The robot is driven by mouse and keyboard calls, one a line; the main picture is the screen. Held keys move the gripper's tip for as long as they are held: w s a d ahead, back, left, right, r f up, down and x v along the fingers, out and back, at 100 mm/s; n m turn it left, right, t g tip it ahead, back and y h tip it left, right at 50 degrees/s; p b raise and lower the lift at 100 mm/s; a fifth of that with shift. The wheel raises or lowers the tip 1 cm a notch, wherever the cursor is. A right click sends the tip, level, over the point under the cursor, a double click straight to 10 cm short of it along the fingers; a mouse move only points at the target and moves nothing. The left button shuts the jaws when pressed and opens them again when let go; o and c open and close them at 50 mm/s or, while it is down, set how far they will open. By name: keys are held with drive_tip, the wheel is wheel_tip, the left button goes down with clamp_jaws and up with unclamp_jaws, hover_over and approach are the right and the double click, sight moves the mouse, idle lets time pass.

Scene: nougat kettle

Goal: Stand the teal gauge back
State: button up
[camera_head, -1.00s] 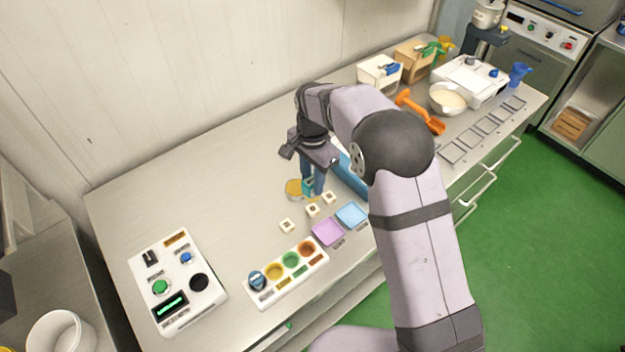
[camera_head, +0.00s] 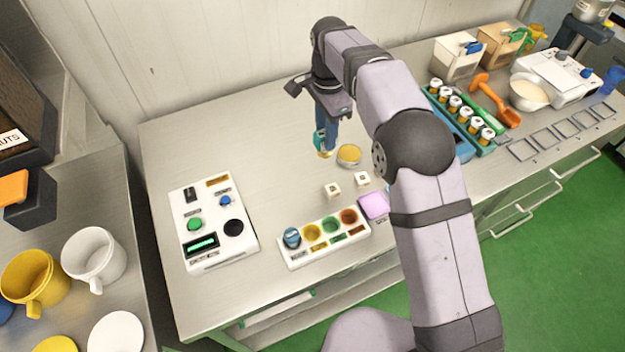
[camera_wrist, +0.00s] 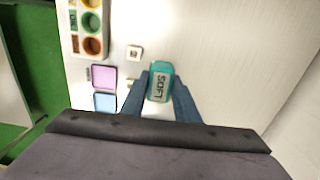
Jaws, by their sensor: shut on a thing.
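The teal gauge (camera_wrist: 160,82), marked SOFT, sits between the blue fingers of my gripper (camera_wrist: 161,90) in the wrist view. In the head view my gripper (camera_head: 327,138) points down, shut on the teal gauge (camera_head: 319,141), with the yellow disc to its right. I cannot tell how high it hangs over the table. A white rack (camera_head: 288,257) stands nearer the front edge.
Pale cubes (camera_head: 333,190) and a pink pad (camera_head: 374,205) lie near the rack. A white control panel (camera_head: 250,243) stands to the left. A tray of jars (camera_head: 478,150) is at the right. The table's back left is clear.

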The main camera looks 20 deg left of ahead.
drive_tip(key=shift+s+a+f+p, duration=0.3)
drive_tip(key=shift+a+f, duration=0.25)
drive_tip(key=shift+f, duration=1)
drive_tip(key=shift+s+a+f+p, duration=0.2)
drive_tip(key=shift+a+f+p, duration=0.25)
drive_tip(key=shift+f, duration=1.1)
drive_tip(key=shift+s+a+f+p, duration=0.25)
drive_tip(key=shift+a+f, duration=0.35)
drive_tip(key=shift+f, duration=0.95)
drive_tip(key=shift+f, duration=0.2)
drive_tip(key=o, duration=0.9)
wheel_tip(320, 180, up, 12)
drive_tip(key=b, duration=0.2)
drive_tip(key=shift+r+b, duration=0.2)
drive_tip(key=shift+b, duration=0.1)
drive_tip(key=shift+d, duration=0.15)
